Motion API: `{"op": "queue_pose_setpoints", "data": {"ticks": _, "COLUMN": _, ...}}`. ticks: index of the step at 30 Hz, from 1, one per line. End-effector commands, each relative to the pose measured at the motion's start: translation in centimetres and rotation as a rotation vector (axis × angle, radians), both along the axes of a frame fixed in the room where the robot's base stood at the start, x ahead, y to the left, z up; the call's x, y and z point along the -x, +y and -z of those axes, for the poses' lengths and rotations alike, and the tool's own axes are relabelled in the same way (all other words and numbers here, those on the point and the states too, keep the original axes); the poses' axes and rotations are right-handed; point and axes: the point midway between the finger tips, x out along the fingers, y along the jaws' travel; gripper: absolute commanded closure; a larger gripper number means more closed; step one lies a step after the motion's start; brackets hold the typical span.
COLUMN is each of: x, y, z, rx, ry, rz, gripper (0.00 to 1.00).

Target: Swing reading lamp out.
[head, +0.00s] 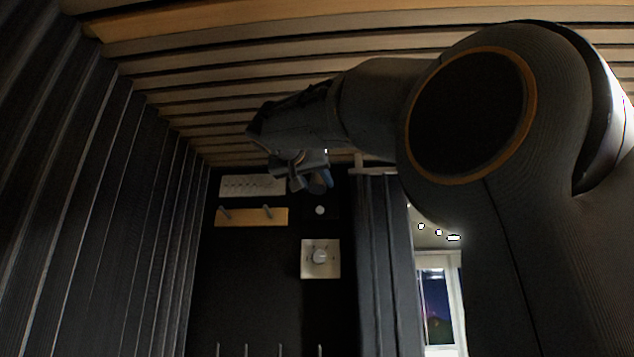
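My arm reaches in from the right, and my gripper (308,182) hangs below its wrist near the top of the dark back wall. Small grey and bluish parts cluster at the gripper. They are too dark and small to tell whether the fingers are open or shut, or whether they touch anything. I cannot make out the reading lamp with certainty; it may be among the dark shapes at the gripper or hidden behind my arm.
On the back wall are a wooden peg rail (251,217), a pale panel (252,186), a small white round piece (320,210) and a square plate with a dial (320,257). A dark curtain (380,270) hangs beside a window (437,305). Slatted ceiling is close above my arm.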

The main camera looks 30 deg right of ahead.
Motion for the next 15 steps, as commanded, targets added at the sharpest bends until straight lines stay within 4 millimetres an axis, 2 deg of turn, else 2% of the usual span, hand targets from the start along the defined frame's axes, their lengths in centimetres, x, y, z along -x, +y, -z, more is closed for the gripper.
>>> {"op": "queue_pose_setpoints", "data": {"ticks": 1, "x": 0.01, "y": 0.01, "z": -0.01, "rx": 0.000, "ry": 0.000, "rz": 0.000, "gripper": 0.68}}
{"op": "queue_pose_setpoints", "data": {"ticks": 4, "x": 0.02, "y": -0.01, "z": -0.01, "rx": 0.000, "ry": 0.000, "rz": 0.000, "gripper": 0.85}}
{"op": "queue_pose_setpoints", "data": {"ticks": 5, "x": 0.03, "y": -0.01, "z": -0.01, "rx": 0.000, "ry": 0.000, "rz": 0.000, "gripper": 0.87}}
{"op": "queue_pose_setpoints", "data": {"ticks": 15, "x": 0.28, "y": -0.06, "z": -0.70, "rx": -0.041, "ry": 0.058, "rz": 0.004, "gripper": 0.87}}
